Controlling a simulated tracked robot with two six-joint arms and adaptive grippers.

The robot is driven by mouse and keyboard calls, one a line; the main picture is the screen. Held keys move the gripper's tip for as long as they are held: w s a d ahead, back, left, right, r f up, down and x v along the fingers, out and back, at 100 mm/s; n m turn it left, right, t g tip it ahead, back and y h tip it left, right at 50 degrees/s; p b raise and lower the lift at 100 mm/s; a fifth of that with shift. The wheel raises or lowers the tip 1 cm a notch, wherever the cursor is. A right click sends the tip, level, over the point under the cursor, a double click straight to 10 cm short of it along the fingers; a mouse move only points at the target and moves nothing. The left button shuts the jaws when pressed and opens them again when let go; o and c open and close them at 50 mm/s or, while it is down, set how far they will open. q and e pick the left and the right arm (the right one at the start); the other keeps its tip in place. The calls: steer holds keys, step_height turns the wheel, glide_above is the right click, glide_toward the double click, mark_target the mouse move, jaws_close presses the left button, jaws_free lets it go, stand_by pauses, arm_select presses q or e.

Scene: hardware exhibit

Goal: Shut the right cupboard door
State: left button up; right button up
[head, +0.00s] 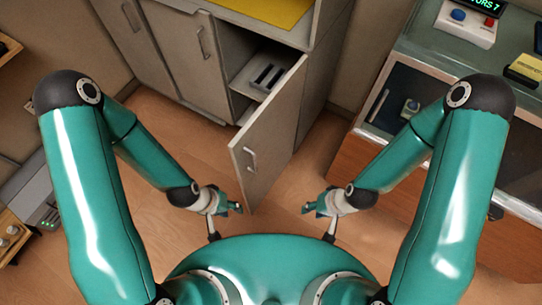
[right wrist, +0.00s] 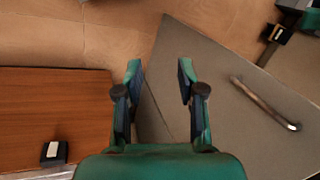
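The right cupboard door (head: 270,135) is grey and stands wide open in the head view, swung out from the cupboard (head: 232,60) toward me. Its bar handle (head: 250,160) is near the free edge. The door (right wrist: 225,80) and handle (right wrist: 265,103) also show in the right wrist view, right of the fingers. My right gripper (head: 308,208) is to the right of the door, apart from it; its fingers (right wrist: 160,75) are open and empty. My left gripper (head: 237,208) is low by the door's free edge; whether it touches, and its finger opening, are unclear.
A grey box with dark slots (head: 263,77) sits inside the open cupboard. Two other fronts with handles (head: 205,42) are shut at left. A glass-fronted counter (head: 405,95) with a wooden lower front stands at right. Wooden floor (head: 310,160) is clear between door and counter.

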steer(key=s+m+g, duration=0.1)
steer(key=s+m, duration=0.1)
steer(key=s, duration=0.1)
steer(key=c, duration=0.5)
steer(key=s+m+g, duration=0.1)
steer(key=m, duration=0.1)
steer(key=s+r+m+g, duration=0.1)
steer(key=s+m, duration=0.1)
steer(key=shift+a+r+g, duration=0.15)
steer(key=shift+a+g, duration=0.05)
steer(key=shift+g, duration=0.1)
jaws_close()
steer(key=w+a+m+t+y+b, duration=0.2)
steer(key=w+m+t+y+b, duration=0.5)
steer(key=w+m+b, duration=1.5)
steer(key=s+a+f+n+b, duration=0.2)
steer(key=a+f+n+b, duration=0.3)
steer(key=a+b, duration=0.6)
steer(key=shift+a+f+n, duration=0.2)
steer(key=shift+a+n, duration=0.35)
steer(key=shift+n, duration=0.85)
